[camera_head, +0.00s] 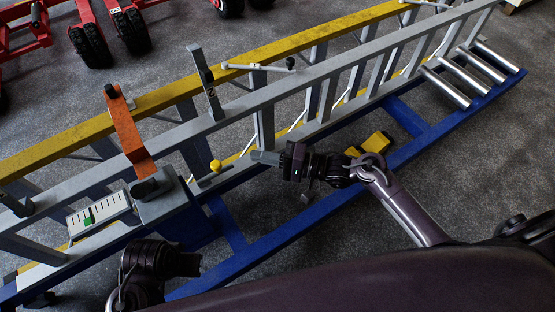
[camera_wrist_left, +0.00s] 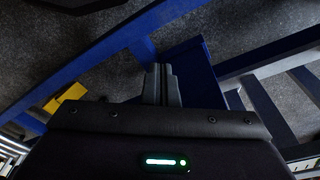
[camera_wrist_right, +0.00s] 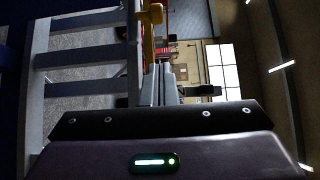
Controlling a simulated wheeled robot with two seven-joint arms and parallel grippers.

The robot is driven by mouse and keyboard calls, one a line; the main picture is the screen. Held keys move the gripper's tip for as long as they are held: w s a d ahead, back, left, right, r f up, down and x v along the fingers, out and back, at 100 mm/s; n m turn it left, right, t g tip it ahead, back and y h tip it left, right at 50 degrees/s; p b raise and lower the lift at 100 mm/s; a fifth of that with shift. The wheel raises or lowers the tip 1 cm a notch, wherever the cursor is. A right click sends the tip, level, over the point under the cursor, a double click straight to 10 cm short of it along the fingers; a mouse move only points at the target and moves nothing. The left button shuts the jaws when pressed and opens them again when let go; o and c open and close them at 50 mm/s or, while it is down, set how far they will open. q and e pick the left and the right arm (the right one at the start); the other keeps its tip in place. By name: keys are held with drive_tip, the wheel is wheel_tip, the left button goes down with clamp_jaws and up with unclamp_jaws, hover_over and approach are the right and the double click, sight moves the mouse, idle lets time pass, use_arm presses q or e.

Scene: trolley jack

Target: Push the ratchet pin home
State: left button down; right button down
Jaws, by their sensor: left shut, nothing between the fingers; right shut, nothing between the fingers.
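A small yellow knob (camera_head: 215,166), which looks like the head of the ratchet pin, stands just right of the grey housing (camera_head: 165,204) with the orange lever (camera_head: 125,130). How deep the pin sits cannot be told. My right gripper (camera_head: 254,157) is shut and empty, its fingers pointing left toward the knob with a gap between them. In the right wrist view its closed fingers (camera_wrist_right: 160,85) point at a yellow part (camera_wrist_right: 152,18), perhaps the knob. My left gripper (camera_wrist_left: 161,84) is shut and empty, low over the blue frame; its fingertips are unclear in the head view.
Long grey rails (camera_head: 320,85) and a yellow rail (camera_head: 160,97) run diagonally across. A blue base beam (camera_head: 300,222) lies nearer me. Yellow blocks (camera_head: 375,143) lie behind my right wrist. A white scale plate with a green marker (camera_head: 100,212) sits left of the housing.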

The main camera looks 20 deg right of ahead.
sight(216, 170)
use_arm(q)
drive_tip(key=shift+w+d+f+t, duration=0.25)
drive_tip(key=shift+d+f+t, duration=0.05)
drive_tip(key=shift+d, duration=0.2)
use_arm(e)
drive_tip(key=a, duration=0.6)
drive_tip(key=shift+a, duration=0.3)
drive_tip(key=shift+w, duration=0.1)
